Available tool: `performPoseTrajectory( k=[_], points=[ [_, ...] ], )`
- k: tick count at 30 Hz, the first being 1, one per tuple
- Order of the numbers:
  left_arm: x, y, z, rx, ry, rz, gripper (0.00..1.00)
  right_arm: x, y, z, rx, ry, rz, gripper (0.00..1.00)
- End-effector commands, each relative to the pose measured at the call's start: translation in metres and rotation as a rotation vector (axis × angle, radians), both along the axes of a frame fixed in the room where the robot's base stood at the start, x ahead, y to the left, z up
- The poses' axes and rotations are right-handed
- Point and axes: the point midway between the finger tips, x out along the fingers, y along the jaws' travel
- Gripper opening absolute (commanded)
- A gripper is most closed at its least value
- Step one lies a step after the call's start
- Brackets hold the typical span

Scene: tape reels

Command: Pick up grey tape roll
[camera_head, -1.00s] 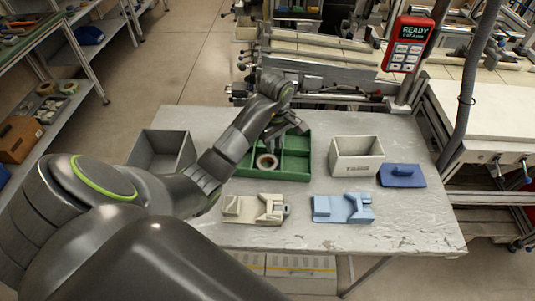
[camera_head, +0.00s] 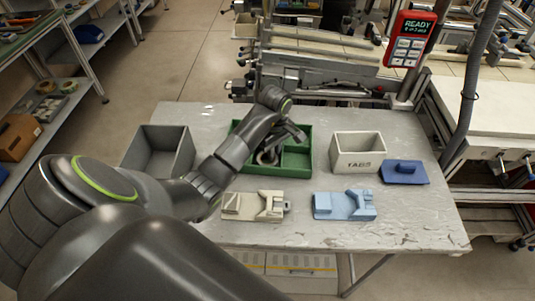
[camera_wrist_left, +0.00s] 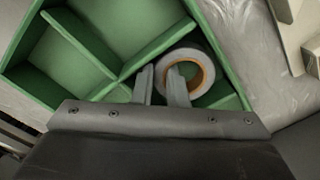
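The grey tape roll (camera_wrist_left: 186,48), with an orange inner core, lies in a compartment of the green divided tray (camera_wrist_left: 55,88). In the head view the roll (camera_head: 262,158) is partly hidden by my left gripper (camera_head: 272,150). In the left wrist view my left gripper (camera_wrist_left: 160,84) is open, with a gap between its fingers. One finger is beside the roll's left outer side; the other appears over its hole. The fingers seem to straddle the roll's left wall; I cannot tell whether they touch it. My right gripper is not in view.
A grey open bin (camera_head: 140,158) stands left of the tray, and a pale bin marked TABS (camera_head: 358,161) stands right. A blue lidded piece (camera_head: 404,178) is farther right. A beige fixture (camera_head: 240,208) and a light-blue fixture (camera_head: 330,208) lie in front.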

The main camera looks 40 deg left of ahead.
Motion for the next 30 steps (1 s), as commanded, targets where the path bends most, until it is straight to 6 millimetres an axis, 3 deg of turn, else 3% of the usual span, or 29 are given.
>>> performPoseTrajectory(
  k=[10,15,20,30],
  points=[
    [0.001,0.0,0.003,-0.001,-0.002,0.0,0.0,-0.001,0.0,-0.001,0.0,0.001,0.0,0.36],
    [0.002,0.0,0.025,0.002,-0.008,-0.002,0.0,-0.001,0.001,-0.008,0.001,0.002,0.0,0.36],
    [0.0,0.0,0.063,0.0,-0.002,-0.001,0.0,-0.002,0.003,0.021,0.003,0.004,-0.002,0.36],
    [0.0,0.0,0.095,0.0,-0.001,-0.001,0.0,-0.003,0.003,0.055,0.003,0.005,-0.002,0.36]
  ],
)
